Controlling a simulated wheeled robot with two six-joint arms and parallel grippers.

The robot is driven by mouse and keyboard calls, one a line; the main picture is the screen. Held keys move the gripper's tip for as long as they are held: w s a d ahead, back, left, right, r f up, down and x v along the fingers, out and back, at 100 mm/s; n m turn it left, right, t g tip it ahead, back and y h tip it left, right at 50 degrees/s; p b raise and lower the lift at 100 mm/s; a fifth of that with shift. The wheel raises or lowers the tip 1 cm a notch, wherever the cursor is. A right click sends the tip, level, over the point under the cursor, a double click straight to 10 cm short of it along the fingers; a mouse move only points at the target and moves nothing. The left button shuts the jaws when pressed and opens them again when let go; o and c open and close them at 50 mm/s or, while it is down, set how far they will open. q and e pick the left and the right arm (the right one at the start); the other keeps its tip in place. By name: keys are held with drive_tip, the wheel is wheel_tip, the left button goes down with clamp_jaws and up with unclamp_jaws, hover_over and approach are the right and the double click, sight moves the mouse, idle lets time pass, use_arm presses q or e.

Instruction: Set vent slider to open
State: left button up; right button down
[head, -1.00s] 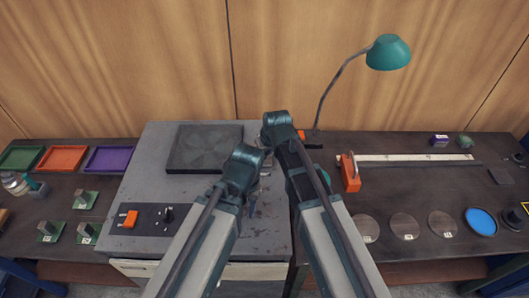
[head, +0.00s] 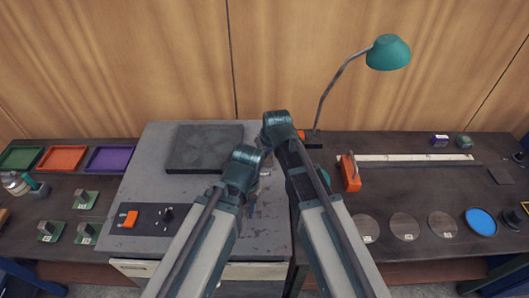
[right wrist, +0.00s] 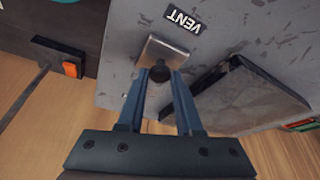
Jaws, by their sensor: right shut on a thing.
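The vent slider shows in the right wrist view as a bright metal plate with a dark round knob (right wrist: 160,74), beside an upside-down VENT label (right wrist: 184,21) on the grey panel (right wrist: 222,50). My right gripper (right wrist: 160,82) is shut on the knob, with one blue finger on each side of it.
A dark square plate (head: 205,150) lies on the grey panel. An orange OFF switch (head: 130,219) and a black knob (head: 166,214) are at its front left. A black box with an orange switch (right wrist: 70,68) is near the slider. A green lamp (head: 388,52) stands behind right.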

drive_tip(key=w, duration=0.8)
drive_tip(key=shift+w, duration=0.25)
drive_tip(key=c, duration=0.6)
unclamp_jaws()
use_arm(q)
drive_tip(key=shift+r, duration=0.1)
use_arm(e)
drive_tip(key=shift+s, duration=0.1)
use_arm(q)
wheel_tip(320, 180, up, 13)
drive_tip(key=p, duration=1.2)
drive_tip(key=shift+f+p, duration=0.2)
drive_tip(key=shift+p, duration=0.2)
use_arm(e)
drive_tip(key=v, duration=1.3)
drive_tip(key=shift+s+r, duration=0.2)
drive_tip(key=shift+r, duration=0.15)
drive_tip(key=shift+f, duration=0.1)
